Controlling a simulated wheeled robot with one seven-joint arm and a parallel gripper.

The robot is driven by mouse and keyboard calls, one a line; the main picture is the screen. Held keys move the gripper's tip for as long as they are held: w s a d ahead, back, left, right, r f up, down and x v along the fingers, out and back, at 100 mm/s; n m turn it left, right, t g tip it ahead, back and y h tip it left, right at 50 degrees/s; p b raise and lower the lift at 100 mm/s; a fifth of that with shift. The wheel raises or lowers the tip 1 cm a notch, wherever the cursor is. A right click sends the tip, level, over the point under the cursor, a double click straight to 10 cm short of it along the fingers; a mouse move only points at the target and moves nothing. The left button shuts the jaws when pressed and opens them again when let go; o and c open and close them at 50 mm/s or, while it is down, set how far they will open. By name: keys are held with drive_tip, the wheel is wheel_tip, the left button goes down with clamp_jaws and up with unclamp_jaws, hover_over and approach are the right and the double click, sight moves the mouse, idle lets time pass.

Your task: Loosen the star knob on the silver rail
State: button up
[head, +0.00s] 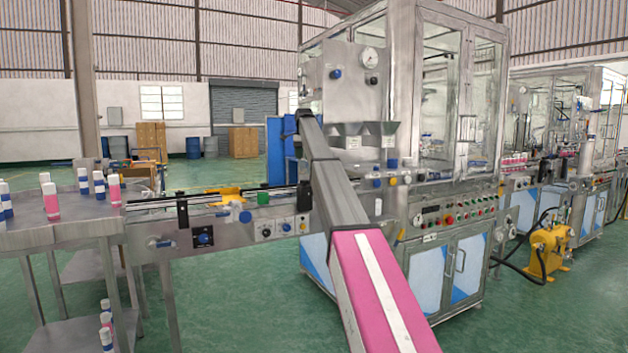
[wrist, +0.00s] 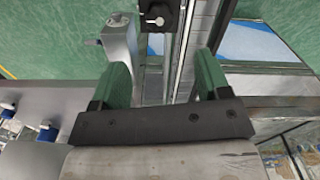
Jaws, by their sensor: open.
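My gripper (wrist: 162,72) shows in the wrist view with its two green fingers spread apart and nothing held between them. A silver rail (wrist: 178,50) runs up the picture between the fingers. At the top edge, beyond the fingertips, a black block (wrist: 167,8) carries a small pale part; I cannot tell whether this is the star knob. A silver bracket (wrist: 119,42) stands just left of the rail. In the head view my arm reaches over the conveyor (head: 222,200), and my gripper cannot be made out behind it.
A steel table (head: 60,232) with several pink and blue cans stands at the left. The glazed machine cabinet (head: 440,110) rises right behind my arm. Green floor is open in front.

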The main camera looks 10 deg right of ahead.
sight(305, 183)
wheel_tip(305, 183, down, 11)
drive_tip(key=shift+d+r, duration=0.15)
drive_tip(key=shift+r, duration=0.05)
idle(0.4)
drive_tip(key=shift+c, duration=0.4)
drive_tip(key=c, duration=0.9)
